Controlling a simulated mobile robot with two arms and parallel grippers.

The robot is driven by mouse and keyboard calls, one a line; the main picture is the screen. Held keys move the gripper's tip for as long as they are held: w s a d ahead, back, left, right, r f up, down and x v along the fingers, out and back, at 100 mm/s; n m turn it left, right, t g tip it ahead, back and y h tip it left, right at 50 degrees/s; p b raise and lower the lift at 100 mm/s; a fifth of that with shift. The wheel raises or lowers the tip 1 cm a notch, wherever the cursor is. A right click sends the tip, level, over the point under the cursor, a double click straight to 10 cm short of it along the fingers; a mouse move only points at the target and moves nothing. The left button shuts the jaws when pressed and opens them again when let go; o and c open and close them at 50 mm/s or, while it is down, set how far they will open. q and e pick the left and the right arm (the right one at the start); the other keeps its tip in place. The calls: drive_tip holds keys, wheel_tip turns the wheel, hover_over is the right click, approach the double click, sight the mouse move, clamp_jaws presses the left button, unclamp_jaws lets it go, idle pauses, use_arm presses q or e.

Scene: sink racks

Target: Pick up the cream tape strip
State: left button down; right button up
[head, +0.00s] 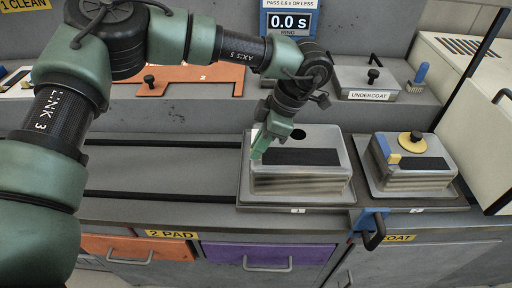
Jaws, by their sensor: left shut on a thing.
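My left gripper (262,146) reaches down from the upper right of its arm to the left end of the pale block in tray 1 (245,197). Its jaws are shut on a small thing. A thin pale sliver, which looks like the cream tape strip (256,135), shows at the fingers. Most of it is hidden by the gripper, and I cannot tell whether it still touches the block. The block (330,160) has a black band and a dark round hole on top. My right gripper is out of view.
A blue clamp with a dark handle (374,228) sits at the front edge. The railed counter at left is clear.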

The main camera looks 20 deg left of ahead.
use_arm(q)
drive_tip(key=shift+w+r, duration=0.1)
drive_tip(key=shift+r, duration=0.45)
wheel_tip(320, 180, up, 19)
drive_tip(key=b, duration=0.1)
wheel_tip(320, 180, up, 6)
drive_tip(key=p, duration=0.7)
idle(0.6)
drive_tip(key=shift+f, duration=0.1)
